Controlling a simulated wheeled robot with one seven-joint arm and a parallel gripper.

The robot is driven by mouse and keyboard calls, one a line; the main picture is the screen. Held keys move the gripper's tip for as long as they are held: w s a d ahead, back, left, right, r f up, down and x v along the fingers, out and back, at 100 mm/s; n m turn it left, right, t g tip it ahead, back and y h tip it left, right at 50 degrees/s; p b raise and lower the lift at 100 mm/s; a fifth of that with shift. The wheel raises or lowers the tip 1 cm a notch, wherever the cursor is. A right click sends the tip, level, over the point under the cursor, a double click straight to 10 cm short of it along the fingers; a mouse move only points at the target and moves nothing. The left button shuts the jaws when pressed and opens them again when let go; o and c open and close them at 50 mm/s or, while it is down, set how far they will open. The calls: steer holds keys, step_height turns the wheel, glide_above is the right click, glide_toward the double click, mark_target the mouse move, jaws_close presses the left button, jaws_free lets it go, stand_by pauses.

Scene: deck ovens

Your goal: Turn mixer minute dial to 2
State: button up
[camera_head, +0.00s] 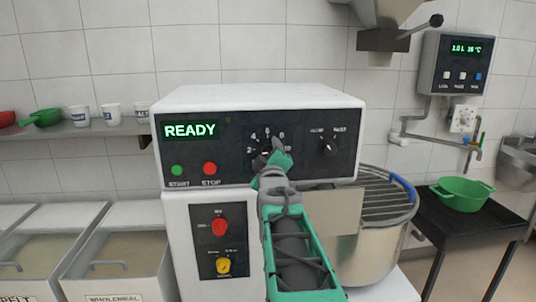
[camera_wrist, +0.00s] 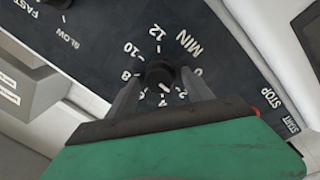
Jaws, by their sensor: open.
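The mixer minute dial (camera_wrist: 159,74) is a small black knob on the dark panel, ringed by white numbers with MIN beside it. In the wrist view my gripper (camera_wrist: 161,82) is open, with one finger on each side of the knob. I cannot tell whether the fingers touch it. A pale mark shows on the knob's lower side, toward the lower numbers; its exact reading is unclear. In the head view my gripper (camera_head: 272,158) is at the panel and hides most of the dial. The mixer display (camera_head: 190,131) reads READY.
A speed knob (camera_head: 328,147) sits right of the dial. The green START button (camera_head: 177,170) and red STOP button (camera_head: 209,168) are to the left. Red (camera_head: 219,227) and yellow (camera_head: 223,265) switches are below. The guarded mixer bowl (camera_head: 374,245) stands at the right.

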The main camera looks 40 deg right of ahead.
steer(key=v, duration=0.7)
steer(key=shift+s+a+b, duration=0.3)
steer(key=shift+b, duration=0.05)
steer(key=shift+f, duration=0.1)
